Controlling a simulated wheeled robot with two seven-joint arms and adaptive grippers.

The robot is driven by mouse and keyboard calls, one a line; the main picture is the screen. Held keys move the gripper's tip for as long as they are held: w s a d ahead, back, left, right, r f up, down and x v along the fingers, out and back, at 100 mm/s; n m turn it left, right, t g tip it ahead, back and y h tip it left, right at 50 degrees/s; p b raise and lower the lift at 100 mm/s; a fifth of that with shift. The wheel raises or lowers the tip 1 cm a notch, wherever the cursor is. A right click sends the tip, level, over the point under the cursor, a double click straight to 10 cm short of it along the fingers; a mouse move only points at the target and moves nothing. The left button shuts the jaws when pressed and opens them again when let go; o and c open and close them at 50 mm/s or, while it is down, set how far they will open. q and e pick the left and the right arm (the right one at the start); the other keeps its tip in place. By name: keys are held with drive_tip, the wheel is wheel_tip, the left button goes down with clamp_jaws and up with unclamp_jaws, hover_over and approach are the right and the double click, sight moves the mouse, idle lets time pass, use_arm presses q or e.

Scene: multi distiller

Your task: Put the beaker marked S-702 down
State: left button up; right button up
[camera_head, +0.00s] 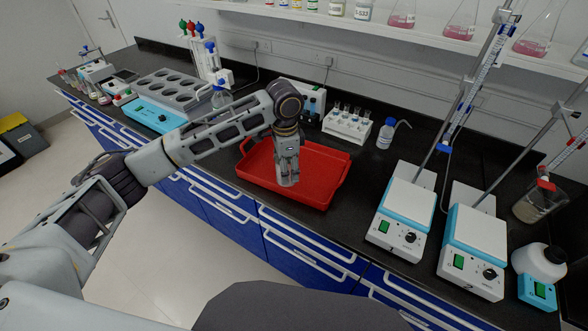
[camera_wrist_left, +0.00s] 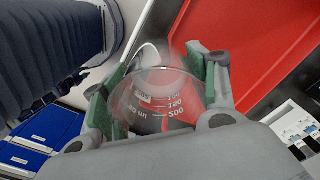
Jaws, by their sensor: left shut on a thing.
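My left gripper (camera_head: 287,178) points down over the left part of the red tray (camera_head: 325,192) in the head view. In the left wrist view my left gripper (camera_wrist_left: 158,92) is shut on a clear glass beaker (camera_wrist_left: 155,108), with green-padded fingers on either side of it. The beaker has volume marks; I cannot read S-702 on it. The red tray also shows in the left wrist view (camera_wrist_left: 235,45), beyond the beaker. In the head view the arm and gripper mostly hide the beaker, and I cannot tell whether it touches the tray. My right gripper is not in view.
Two hotplate stirrers (camera_head: 404,218) with stands are to the right of the tray. A white tube rack (camera_head: 347,126) and a wash bottle (camera_head: 387,133) stand behind it. A holed heating block (camera_head: 170,92) is to the left. Black bench shows between tray and stirrers.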

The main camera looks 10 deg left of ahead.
use_arm(q)
drive_tip(key=m, duration=0.4)
drive_tip(key=shift+s, duration=0.3)
drive_tip(key=shift+m, duration=1.5)
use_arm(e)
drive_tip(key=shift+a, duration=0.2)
use_arm(q)
drive_tip(key=shift+m, duration=0.7)
